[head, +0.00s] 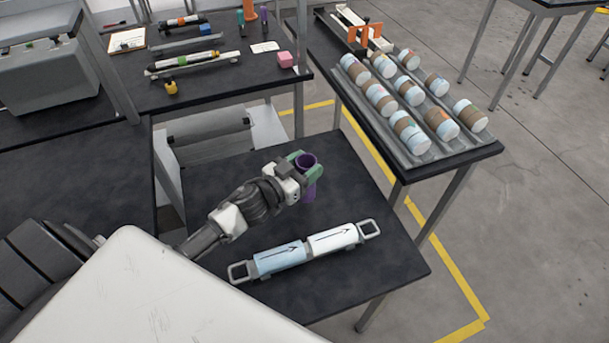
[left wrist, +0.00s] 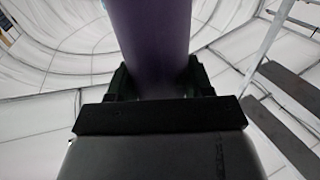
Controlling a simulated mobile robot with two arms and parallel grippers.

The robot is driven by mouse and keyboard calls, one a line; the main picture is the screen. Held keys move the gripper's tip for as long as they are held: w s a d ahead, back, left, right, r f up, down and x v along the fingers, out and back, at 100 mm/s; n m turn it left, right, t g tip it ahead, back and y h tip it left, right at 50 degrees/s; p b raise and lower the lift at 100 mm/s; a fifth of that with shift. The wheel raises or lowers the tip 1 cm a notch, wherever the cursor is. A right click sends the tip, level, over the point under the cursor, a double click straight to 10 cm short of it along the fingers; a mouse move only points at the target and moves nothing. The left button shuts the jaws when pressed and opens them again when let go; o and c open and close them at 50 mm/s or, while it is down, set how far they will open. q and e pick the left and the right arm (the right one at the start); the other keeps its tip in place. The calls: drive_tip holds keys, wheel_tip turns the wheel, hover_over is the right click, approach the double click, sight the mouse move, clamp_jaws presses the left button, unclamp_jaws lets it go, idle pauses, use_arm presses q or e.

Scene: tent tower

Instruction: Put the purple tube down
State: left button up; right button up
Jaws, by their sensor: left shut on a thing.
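My left gripper (head: 305,168) is shut on the purple tube (head: 310,191) over the dark table in the middle of the head view. The tube stands upright, with its open top ring and lower part showing around the green-tipped fingers. I cannot tell whether its bottom touches the table. In the left wrist view the purple tube (left wrist: 150,45) fills the space between the fingers. My right gripper is not in view.
A holder with a light blue and a white roll (head: 305,248) lies on the same dark table (head: 375,262), in front of the tube. A tray of several cans (head: 405,158) stands on the table at right. The back-left table holds tools and a pink block (head: 285,60).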

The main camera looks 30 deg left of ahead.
use_arm(q)
drive_tip(key=shift+w+a+f, duration=0.35)
drive_tip(key=shift+f, duration=0.1)
drive_tip(key=shift+f+b, duration=0.3)
drive_tip(key=shift+f, duration=1.5)
drive_tip(key=shift+f, duration=0.2)
drive_tip(key=o, duration=1.2)
drive_tip(key=shift+o, duration=0.2)
